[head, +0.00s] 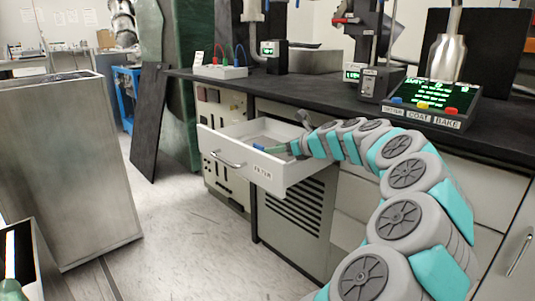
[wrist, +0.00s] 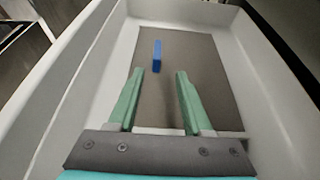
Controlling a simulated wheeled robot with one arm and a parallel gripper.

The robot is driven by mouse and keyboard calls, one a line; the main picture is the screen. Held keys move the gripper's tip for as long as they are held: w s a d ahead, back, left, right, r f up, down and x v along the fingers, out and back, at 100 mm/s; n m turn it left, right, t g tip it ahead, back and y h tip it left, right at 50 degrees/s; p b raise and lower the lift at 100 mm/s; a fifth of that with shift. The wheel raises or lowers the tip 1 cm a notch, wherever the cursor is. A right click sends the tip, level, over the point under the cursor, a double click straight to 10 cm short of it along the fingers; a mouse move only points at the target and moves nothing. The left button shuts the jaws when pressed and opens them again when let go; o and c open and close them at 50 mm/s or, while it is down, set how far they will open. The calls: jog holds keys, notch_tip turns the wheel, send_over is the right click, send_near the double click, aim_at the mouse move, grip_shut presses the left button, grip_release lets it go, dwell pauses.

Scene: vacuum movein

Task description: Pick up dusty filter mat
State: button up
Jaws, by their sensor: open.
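The dusty filter mat (wrist: 205,62) is a flat grey-brown rectangle lying in the bottom of the open white drawer labelled FILTER (head: 262,169). A small blue tab (wrist: 157,56) stands up from the mat near its far left part. My gripper (wrist: 158,72) is open, with two green fingers pointing down into the drawer. The blue tab shows just beyond the fingertips, between their lines, with nothing clearly held. In the head view the gripper reaches over the drawer, and my arm comes in from the right. The mat is mostly hidden there.
White drawer walls (wrist: 75,75) stand on both sides of my gripper. The black bench top (head: 330,92) lies above and behind the drawer, with a control box with coloured buttons (head: 430,108) on it. A tall metal cabinet (head: 65,165) stands at left. Floor between is clear.

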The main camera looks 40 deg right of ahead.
jog(key=shift+a+b+x, duration=0.15)
jog(key=shift+x, duration=1.2)
jog(key=shift+a+b+x, duration=0.1)
jog(key=shift+b+x, duration=0.05)
jog(key=shift+x, duration=1.2)
jog(key=shift+r, duration=0.15)
grip_shut()
